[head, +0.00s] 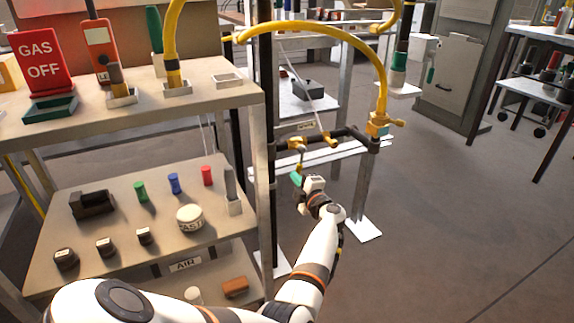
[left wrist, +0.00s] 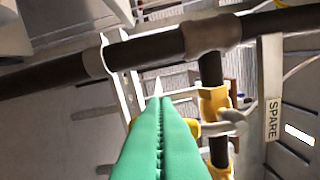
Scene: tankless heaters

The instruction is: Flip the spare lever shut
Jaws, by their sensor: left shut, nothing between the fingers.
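The SPARE tag (left wrist: 272,105) hangs at the right in the left wrist view, beside a dark branch pipe. A yellow valve (left wrist: 213,103) sits on that branch, with a pale lever (left wrist: 230,118) lying roughly across it. In the head view the yellow valve (head: 297,145) hangs under the dark horizontal pipe. My left gripper (head: 296,178) is just below it; its green fingers (left wrist: 158,118) are pressed together and empty. In the left wrist view the fingertips are left of the lever; contact cannot be told. My right gripper is not in view.
The dark pipe (head: 345,134) runs above my gripper to a yellow hose fitting (head: 378,124). A shelf unit (head: 225,88) with a GAS OFF sign (head: 40,62) and several small items stands at the left. The floor (head: 440,210) at the right is clear.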

